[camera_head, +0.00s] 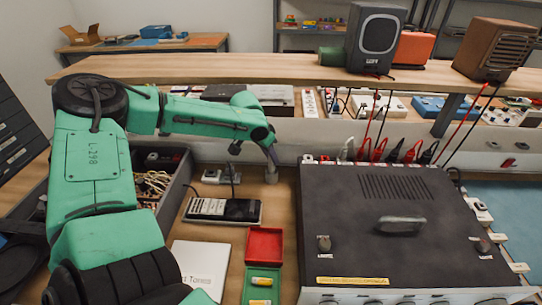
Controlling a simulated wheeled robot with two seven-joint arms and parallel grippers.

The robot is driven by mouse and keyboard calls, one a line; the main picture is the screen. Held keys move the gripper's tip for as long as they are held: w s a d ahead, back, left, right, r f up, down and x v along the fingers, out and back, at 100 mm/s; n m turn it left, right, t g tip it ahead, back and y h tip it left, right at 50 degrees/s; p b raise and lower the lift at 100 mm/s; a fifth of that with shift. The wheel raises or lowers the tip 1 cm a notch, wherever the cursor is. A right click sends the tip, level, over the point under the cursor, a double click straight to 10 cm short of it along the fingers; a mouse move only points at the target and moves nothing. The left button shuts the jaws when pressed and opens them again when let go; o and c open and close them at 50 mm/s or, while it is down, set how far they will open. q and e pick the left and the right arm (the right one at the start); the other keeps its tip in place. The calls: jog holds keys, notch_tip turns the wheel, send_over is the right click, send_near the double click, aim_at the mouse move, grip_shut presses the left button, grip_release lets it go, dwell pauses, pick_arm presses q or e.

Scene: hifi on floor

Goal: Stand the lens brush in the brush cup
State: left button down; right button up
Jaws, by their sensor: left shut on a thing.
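My left arm comes in from the left, and its gripper (272,159) points down at the back of the bench, left of the large black unit. The gripper is small in view and its jaws look closed. The lens brush cannot be made out clearly; what the jaws hold is mostly hidden. A small grey cylinder (271,175), which looks like the brush cup, stands just below the gripper tip. Whether tip and cylinder touch cannot be told. My right gripper is not in view.
A large black unit (345,235) with a top handle fills the right. A red tray (264,244), a green tray with batteries (246,290), a handheld meter (240,210) and a white booklet (203,265) lie left of it. A wooden shelf (220,70) with speakers runs above.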

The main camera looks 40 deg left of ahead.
pick_arm(q)
jog(key=shift+f, duration=0.1)
jog(key=c, duration=0.7)
grip_release()
jog(key=shift+s+r, duration=0.1)
jog(key=shift+r, duration=0.45)
jog(key=b+v, duration=0.1)
jog(key=v, duration=1.2)
jog(key=shift+s+r, duration=0.15)
jog(key=shift+r, duration=0.05)
